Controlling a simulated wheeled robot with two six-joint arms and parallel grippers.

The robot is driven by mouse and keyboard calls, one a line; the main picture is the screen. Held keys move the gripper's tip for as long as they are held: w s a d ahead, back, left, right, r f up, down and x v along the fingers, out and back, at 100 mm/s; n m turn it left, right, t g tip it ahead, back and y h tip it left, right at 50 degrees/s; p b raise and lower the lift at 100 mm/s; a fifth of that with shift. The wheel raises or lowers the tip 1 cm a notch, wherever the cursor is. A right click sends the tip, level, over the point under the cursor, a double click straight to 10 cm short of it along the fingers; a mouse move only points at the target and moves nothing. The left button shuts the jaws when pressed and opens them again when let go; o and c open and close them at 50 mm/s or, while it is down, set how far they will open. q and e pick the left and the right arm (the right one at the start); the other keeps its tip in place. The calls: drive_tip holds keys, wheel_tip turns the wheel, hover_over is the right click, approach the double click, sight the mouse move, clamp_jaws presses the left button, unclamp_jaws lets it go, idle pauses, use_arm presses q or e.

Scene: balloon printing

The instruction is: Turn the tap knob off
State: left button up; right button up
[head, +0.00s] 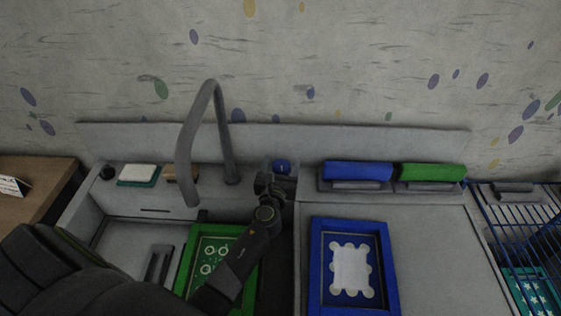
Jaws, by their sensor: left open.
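The tap knob (282,166) is a small blue round piece on the back ledge of the sink, right of the grey curved tap (212,120). A short pale mark shows on the knob's face. My left arm reaches in from the lower left, and my left gripper (274,178) is open just in front of the knob. Its jaws overlap the knob's lower left in this view; I cannot tell whether they touch it. No water stream is clearly seen under the spout. My right gripper is not in view.
A green frame (186,262) stands in the sink (125,235) under my left arm. A blue frame (316,270) lies on the right counter (435,245). Blue (357,171) and green (432,171) blocks stand behind it. A sponge (139,172) and a wire rack (490,215) flank the scene.

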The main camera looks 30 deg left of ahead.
use_arm(q)
drive_tip(key=shift+s, duration=0.1)
drive_tip(key=shift+c, duration=0.2)
drive_tip(key=c, duration=0.9)
drive_tip(key=shift+m+t+h+p, duration=0.35)
drive_tip(key=shift+m+h, duration=0.35)
drive_tip(key=shift+h, duration=0.3)
drive_tip(key=o, duration=0.9)
drive_tip(key=shift+o, duration=0.2)
drive_tip(key=s+d+b, duration=0.1)
drive_tip(key=s+d, duration=0.2)
drive_tip(key=s, duration=1.4)
drive_tip(key=shift+b, duration=0.3)
